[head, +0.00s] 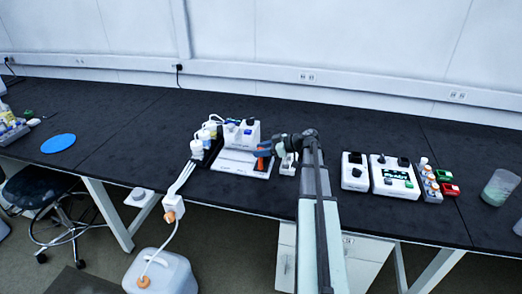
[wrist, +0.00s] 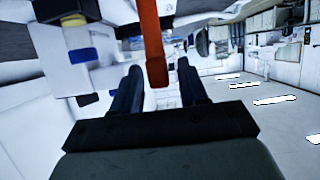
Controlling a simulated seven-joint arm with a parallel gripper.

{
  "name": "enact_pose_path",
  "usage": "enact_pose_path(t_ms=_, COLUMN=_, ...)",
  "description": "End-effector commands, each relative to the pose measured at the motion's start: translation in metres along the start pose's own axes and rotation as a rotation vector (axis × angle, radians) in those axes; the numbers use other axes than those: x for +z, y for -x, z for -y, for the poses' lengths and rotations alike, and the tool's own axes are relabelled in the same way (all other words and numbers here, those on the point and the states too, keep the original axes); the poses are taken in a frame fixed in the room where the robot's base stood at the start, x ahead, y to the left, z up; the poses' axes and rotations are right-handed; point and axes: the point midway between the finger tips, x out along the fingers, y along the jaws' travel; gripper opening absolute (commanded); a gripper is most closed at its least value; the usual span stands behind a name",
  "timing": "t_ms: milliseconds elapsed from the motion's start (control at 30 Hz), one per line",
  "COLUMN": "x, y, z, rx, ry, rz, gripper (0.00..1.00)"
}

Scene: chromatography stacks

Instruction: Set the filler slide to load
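A white bench unit (head: 241,134) with dark and blue parts on it stands left of my gripper in the head view. An orange-red bar (head: 264,150) shows at its right side; I cannot tell whether it is the filler slide's handle. In the wrist view the orange-red bar (wrist: 150,40) hangs down, its lower end between my gripper's fingers (wrist: 160,75), with gaps on both sides. My gripper (head: 270,147) is open, pointing left at the bar. A blue knob (wrist: 83,55) shows at the left of the wrist view. No slide markings are readable.
A white panel (head: 240,163) lies in front of the unit, with small white bottles (head: 197,147) at its left. White instruments (head: 394,177) and a glass beaker (head: 499,187) stand to the right of my arm. The black bench is clear behind the unit.

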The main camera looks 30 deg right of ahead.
Motion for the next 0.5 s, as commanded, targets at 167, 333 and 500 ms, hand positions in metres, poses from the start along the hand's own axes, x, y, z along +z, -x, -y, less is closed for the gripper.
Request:
enact_pose_path(t_ms=167, x=-0.001, y=-0.001, z=0.000, rx=0.000, ry=0.000, rz=-0.001, gripper=0.47)
enact_pose_path(t_ms=333, x=-0.001, y=0.002, z=0.000, rx=0.000, ry=0.000, rz=-0.002, gripper=0.47)
enact_pose_path(t_ms=500, x=-0.001, y=0.019, z=0.000, rx=0.001, ry=0.000, rz=-0.002, gripper=0.47)
